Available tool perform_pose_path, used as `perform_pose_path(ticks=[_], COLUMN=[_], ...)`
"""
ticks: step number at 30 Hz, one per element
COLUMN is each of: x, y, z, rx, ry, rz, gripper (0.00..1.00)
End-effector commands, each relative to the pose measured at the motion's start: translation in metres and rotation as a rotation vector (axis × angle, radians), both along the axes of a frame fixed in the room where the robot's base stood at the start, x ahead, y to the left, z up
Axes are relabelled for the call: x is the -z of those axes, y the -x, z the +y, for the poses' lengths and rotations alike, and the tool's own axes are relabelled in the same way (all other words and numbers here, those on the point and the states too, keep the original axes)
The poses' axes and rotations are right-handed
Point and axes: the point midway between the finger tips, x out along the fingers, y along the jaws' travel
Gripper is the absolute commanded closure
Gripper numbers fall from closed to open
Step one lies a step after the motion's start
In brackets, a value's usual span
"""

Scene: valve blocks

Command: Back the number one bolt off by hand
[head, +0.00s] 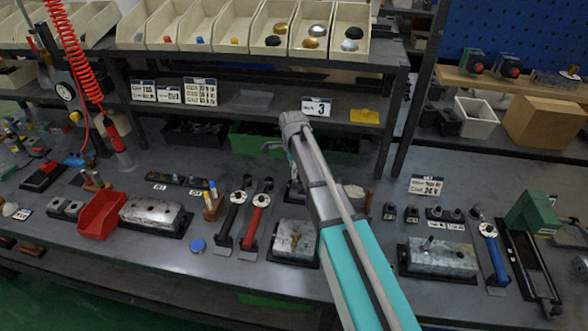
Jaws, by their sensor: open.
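Three metal valve blocks sit on the dark bench: a left block (152,213), a middle block (296,241) and a right block (443,257). A bolt (430,241) appears to stand up from the right block, and small fittings show on the other tops. The number markings on the blocks are too small to read, so I cannot tell which bolt is number one. My gripper (291,163) is open, above the bench behind the middle block and apart from it. My arm partly hides it and the bench behind.
A red bin (101,214) stands at left. A shelf (240,103) overhangs the back. Some bench front is clear.

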Motion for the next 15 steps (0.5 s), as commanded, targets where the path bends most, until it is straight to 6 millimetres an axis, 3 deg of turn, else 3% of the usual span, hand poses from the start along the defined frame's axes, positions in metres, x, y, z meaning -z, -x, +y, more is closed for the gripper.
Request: perform_pose_path(ticks=[15], x=[0.043], y=[0.0], z=[0.0], rx=[0.0], ry=[0.0], rz=[0.0], gripper=[0.33])
